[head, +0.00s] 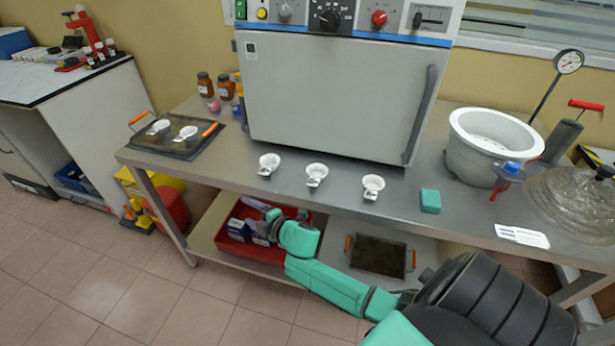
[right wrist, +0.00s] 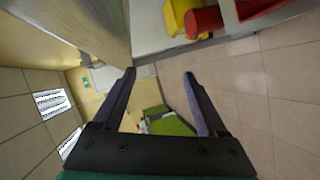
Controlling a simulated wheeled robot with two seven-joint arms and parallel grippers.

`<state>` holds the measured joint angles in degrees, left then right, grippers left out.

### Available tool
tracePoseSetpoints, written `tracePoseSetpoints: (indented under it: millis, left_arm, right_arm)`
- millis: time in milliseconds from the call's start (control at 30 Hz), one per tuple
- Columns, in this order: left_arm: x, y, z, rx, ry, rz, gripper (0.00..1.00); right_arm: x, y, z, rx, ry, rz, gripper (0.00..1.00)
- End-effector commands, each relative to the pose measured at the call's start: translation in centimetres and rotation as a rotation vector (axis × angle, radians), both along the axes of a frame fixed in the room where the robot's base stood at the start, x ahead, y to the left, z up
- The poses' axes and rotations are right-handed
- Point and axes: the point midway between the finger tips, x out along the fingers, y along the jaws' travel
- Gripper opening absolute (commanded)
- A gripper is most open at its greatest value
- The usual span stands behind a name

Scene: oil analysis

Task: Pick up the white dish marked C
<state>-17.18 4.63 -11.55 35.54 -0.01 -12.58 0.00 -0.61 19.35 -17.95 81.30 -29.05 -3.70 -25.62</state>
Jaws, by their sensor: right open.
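Three small white dishes stand in a row on the steel table in front of the oven: a left one (head: 269,164), a middle one (head: 316,174) and a right one (head: 373,186). Two more white dishes, one (head: 159,127) and another (head: 186,133), sit on a dark tray (head: 181,151) at the table's left end. I cannot read a letter C on any of them. My right gripper (head: 259,209) is below and in front of the table edge, apart from the dishes. In the right wrist view its jaws (right wrist: 158,76) are open and empty. My left gripper is out of view.
The grey oven (head: 333,98) stands behind the dishes. A green block (head: 430,201), a white pot (head: 491,146) and a glass vessel (head: 577,205) are to the right. A red bin (head: 246,251) and a second tray (head: 378,256) sit on the lower shelf.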

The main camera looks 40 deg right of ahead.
Motion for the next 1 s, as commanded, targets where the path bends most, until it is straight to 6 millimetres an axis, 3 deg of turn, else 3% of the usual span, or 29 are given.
tracePoseSetpoints:
  millis: [33,100,167,200,267,300,367,400,467,500,533,600,633,767,1000]
  left_arm:
    - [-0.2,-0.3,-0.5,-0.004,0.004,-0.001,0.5]
    - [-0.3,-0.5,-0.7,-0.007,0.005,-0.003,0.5]
    - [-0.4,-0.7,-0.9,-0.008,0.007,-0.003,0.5]
    - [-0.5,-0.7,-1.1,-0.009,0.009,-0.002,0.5]
    - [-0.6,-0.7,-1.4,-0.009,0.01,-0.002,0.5]
    - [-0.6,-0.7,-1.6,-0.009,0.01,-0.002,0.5]
    - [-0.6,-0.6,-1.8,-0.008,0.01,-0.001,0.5]
    - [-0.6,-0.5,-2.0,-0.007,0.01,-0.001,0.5]
    - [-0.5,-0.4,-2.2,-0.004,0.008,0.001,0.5]
    - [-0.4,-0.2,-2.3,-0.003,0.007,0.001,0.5]
    - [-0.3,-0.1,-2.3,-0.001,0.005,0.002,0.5]
    - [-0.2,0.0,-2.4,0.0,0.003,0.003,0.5]
    - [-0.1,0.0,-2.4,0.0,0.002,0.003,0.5]
    - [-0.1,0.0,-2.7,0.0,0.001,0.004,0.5]
    - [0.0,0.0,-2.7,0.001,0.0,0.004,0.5]
  right_arm:
    - [1.7,1.8,5.4,-0.108,-0.151,0.098,0.75]
    - [2.8,5.6,13.2,-0.337,-0.406,0.294,0.75]
    - [1.9,10.4,19.8,-0.645,-0.696,0.541,0.75]
    - [-0.1,13.6,22.7,-0.896,-0.899,0.728,0.75]
    - [-3.6,16.7,23.9,-1.28,-1.161,1.014,0.75]
    - [-5.6,17.1,23.1,-1.544,-1.3,1.22,0.75]
    - [-7.6,14.7,20.8,-1.924,-1.423,1.57,0.75]
    - [-8.2,11.3,19.5,2.118,1.413,-1.812,0.75]
    - [-8.6,4.9,18.8,1.866,1.04,-1.773,0.75]
    - [-9.0,0.7,19.2,1.722,0.842,-1.774,0.75]
    - [-9.4,-2.2,19.8,1.63,0.718,-1.783,0.75]
    - [-10.4,-7.1,21.5,1.476,0.517,-1.82,0.75]
    - [-10.8,-8.4,22.0,1.43,0.464,-1.835,0.75]
    - [-11.5,-10.9,21.9,1.351,0.378,-1.868,0.75]
    - [-10.2,-12.7,16.5,1.351,0.384,-1.87,0.75]
